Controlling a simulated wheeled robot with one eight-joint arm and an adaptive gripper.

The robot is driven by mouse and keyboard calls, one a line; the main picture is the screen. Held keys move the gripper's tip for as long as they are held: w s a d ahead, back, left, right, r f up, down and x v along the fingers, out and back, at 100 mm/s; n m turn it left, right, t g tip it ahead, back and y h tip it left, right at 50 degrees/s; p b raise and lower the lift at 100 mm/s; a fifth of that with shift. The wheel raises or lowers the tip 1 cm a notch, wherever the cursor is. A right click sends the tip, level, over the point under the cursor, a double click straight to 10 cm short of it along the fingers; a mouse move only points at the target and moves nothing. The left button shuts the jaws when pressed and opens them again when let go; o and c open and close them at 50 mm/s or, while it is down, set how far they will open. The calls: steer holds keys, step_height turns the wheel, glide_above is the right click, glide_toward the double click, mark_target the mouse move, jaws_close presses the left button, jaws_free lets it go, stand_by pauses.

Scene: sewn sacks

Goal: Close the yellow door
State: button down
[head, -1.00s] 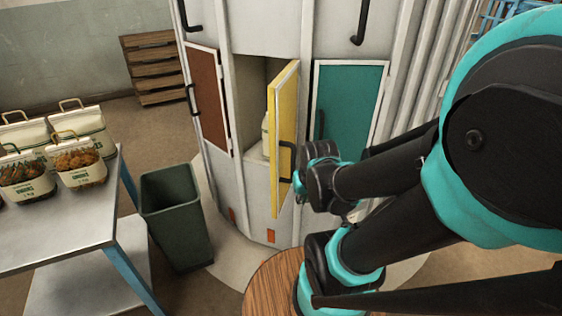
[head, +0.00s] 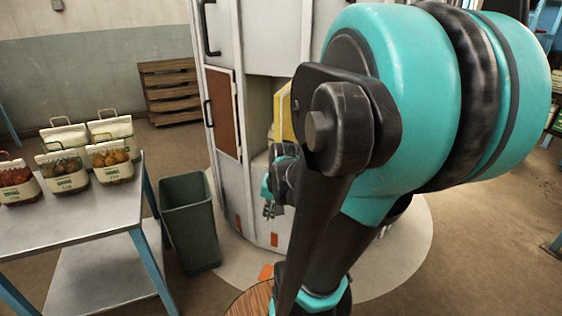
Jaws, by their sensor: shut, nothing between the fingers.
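The yellow door (head: 283,118) is on the pale round cabinet (head: 225,40). Only a strip of it shows behind my arm, and its handle is hidden. It stands open, with the beige inside of its compartment (head: 258,110) showing to its left; how far open I cannot tell. My gripper (head: 269,210) is shut and empty, pointing down in front of the cabinet, below and to the left of the visible yellow strip. Whether it touches the door I cannot tell.
A brown door (head: 223,112) is shut left of the compartment. A dark green bin (head: 190,222) stands in front of the cabinet, left of my gripper. A metal table (head: 75,222) with several food bags is at the left.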

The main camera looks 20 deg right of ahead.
steer(key=w+d+r+m+t+y, duration=0.1)
steer(key=w+d+r+m+y, duration=0.25)
steer(key=d+r+m, duration=0.6)
steer(key=w+d+r+m+t+y, duration=0.1)
steer(key=w+d+r+m+y, duration=0.1)
steer(key=w+d+r+m, duration=0.7)
steer(key=w+a+f+m, duration=0.1)
steer(key=w+a+f, duration=0.1)
steer(key=a+f, duration=0.4)
steer(key=shift+w+f, duration=0.25)
steer(key=shift+f, duration=1.05)
steer(key=shift+m, duration=0.25)
